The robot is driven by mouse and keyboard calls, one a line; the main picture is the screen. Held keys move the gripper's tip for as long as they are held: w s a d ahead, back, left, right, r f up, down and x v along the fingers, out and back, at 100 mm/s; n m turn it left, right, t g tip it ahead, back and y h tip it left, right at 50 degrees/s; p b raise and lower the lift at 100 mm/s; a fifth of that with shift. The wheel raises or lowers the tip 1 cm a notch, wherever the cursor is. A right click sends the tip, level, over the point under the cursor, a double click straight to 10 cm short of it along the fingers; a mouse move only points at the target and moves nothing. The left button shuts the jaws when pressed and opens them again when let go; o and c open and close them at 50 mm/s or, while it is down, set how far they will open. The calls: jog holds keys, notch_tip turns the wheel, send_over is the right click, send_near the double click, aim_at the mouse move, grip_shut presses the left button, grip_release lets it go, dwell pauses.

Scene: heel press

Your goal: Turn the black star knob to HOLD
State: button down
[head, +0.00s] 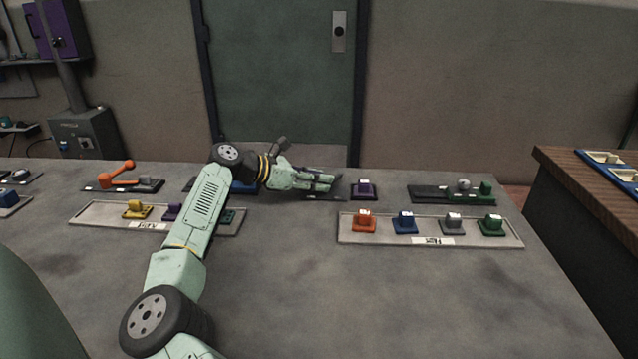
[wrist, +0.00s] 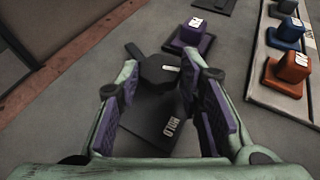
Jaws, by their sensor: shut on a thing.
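The black star knob (wrist: 157,71) sits on a dark plate (wrist: 148,125) in the wrist view. A short white mark shows on the knob's right side in the picture. The white word HOLD is printed on the plate, below and slightly right of the knob, so the mark does not point straight at it. My gripper (wrist: 162,76) is shut on the knob, with one purple-padded finger on each side. In the head view my gripper (head: 330,184) reaches over the dark plate (head: 327,197) from the left, and the knob is hidden behind the fingers.
A purple block (head: 363,189) stands close right of the knob's plate. A pale tray (head: 430,237) with orange, blue, grey and green blocks lies nearer on the right. An orange lever (head: 122,176) stands at the far left. The front middle of the bench is clear.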

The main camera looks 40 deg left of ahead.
jog(key=shift+w+a+m+g+h, duration=0.15)
jog(key=shift+m+g+h, duration=0.35)
jog(key=shift+m+h, duration=0.3)
jog(key=c, duration=1.1)
grip_release()
jog(key=v, duration=0.7)
jog(key=shift+s+a+r, duration=0.1)
jog(key=shift+s+r, duration=0.05)
jog(key=shift+s, duration=0.1)
